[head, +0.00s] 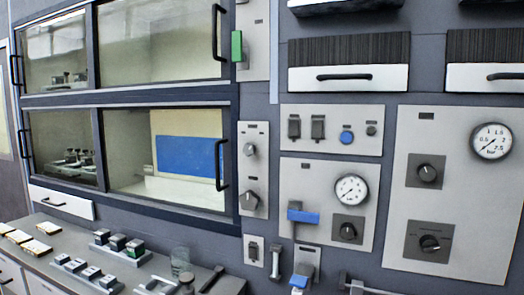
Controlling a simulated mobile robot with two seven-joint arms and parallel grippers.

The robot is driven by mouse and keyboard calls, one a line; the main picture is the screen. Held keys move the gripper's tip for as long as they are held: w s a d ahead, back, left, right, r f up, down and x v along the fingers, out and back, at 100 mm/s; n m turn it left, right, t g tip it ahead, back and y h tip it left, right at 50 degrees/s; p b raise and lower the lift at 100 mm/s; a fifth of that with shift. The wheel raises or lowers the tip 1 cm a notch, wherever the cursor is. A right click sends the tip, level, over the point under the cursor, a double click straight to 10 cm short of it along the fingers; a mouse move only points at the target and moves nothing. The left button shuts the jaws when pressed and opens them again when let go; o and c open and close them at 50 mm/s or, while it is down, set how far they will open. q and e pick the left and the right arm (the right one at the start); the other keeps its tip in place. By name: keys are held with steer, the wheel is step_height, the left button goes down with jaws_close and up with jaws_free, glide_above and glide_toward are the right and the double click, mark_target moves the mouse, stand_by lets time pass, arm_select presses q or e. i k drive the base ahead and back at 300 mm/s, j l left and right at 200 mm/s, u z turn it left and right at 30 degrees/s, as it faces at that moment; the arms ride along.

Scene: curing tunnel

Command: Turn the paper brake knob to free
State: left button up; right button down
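Several dark rotary knobs show on the grey wall panels in the head view; their labels are too small to read, so I cannot tell which is the paper brake knob. One knob (348,231) sits below a gauge on the middle panel. Two more, an upper knob (427,173) and a lower knob (430,243), sit on the right panel. A narrow panel holds two grey knobs, upper (249,149) and lower (249,200).
A counter (60,240) at lower left carries small blocks, a glass jar (180,262) and a dark-handled tool (211,278). Glazed doors (160,150) with black handles fill the upper left. Blue-handled levers (302,213) and a gauge (351,190) stick out near the middle knob.

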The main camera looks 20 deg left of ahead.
mark_target(249, 149)
steer(key=i+l+u, duration=0.15)
steer(key=i+l, duration=0.7)
